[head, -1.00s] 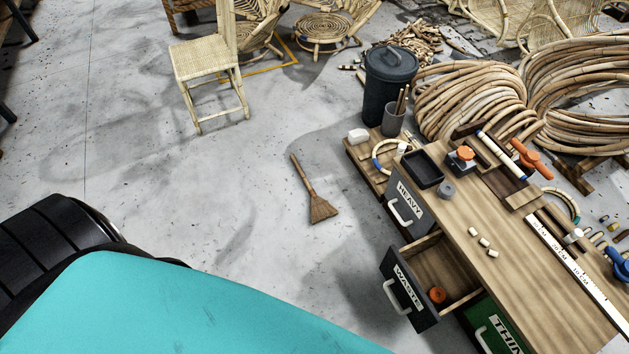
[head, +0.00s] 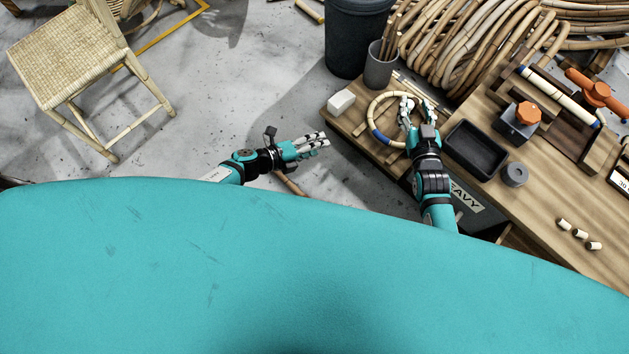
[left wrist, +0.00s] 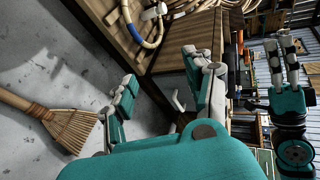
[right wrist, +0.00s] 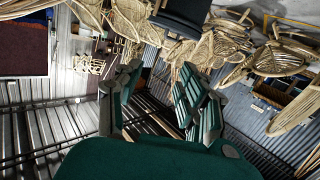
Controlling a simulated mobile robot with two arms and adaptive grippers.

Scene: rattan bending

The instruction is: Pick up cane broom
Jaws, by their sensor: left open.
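The cane broom lies on the floor. In the head view only a short piece of its handle (head: 290,184) shows, just below my left gripper (head: 320,143); my teal body hides the rest. In the left wrist view the broom's bristle head (left wrist: 73,129) and part of its handle are at the left, apart from the open fingers of that gripper. My left gripper is open and empty. My right gripper (head: 416,104) is over the left end of the workbench, by the cane ring, with its fingers spread and nothing seen between them.
The workbench (head: 545,210) carries a cane ring (head: 373,118), a white block (head: 341,102), a black tray (head: 475,150) and a grey cup (head: 380,66). A dark bin (head: 352,40) stands behind. A woven chair (head: 70,55) is at upper left. Floor between chair and bench is clear.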

